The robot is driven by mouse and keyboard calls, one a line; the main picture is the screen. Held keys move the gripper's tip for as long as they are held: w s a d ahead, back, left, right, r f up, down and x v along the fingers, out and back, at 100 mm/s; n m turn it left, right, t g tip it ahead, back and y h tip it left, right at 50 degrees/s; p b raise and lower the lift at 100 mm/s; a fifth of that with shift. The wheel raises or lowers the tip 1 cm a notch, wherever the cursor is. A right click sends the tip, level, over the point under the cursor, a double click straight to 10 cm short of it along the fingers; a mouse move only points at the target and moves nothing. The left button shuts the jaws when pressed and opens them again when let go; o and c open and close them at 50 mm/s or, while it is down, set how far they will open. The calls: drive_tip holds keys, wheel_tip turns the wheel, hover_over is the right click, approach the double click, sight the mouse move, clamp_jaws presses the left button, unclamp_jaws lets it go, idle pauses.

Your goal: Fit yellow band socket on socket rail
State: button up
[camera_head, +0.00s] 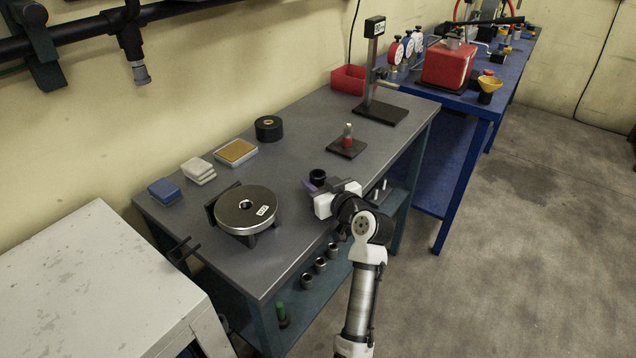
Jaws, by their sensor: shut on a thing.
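My gripper (317,188) is over the front right part of the grey bench, low near its top. It is shut on a dark, round, hollow piece (317,175) that looks like a socket. No yellow band shows on it from here, and its lower part is hidden by the gripper. A small purple part shows beside it. Bare metal pegs (382,185) show just right of my wrist. The rail is partly hidden by my arm.
A round metal disc (247,210) on a stand is left of my gripper. A small dark stand with a red-banded piece (347,140) is behind it. A black roll (268,128) and a gauge stand (381,110) are farther back. The bench middle (290,160) is clear.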

drive_tip(key=shift+a+r+p, duration=0.1)
drive_tip(key=shift+r+p, duration=1.15)
drive_tip(key=shift+r, duration=1.15)
drive_tip(key=shift+f, duration=0.1)
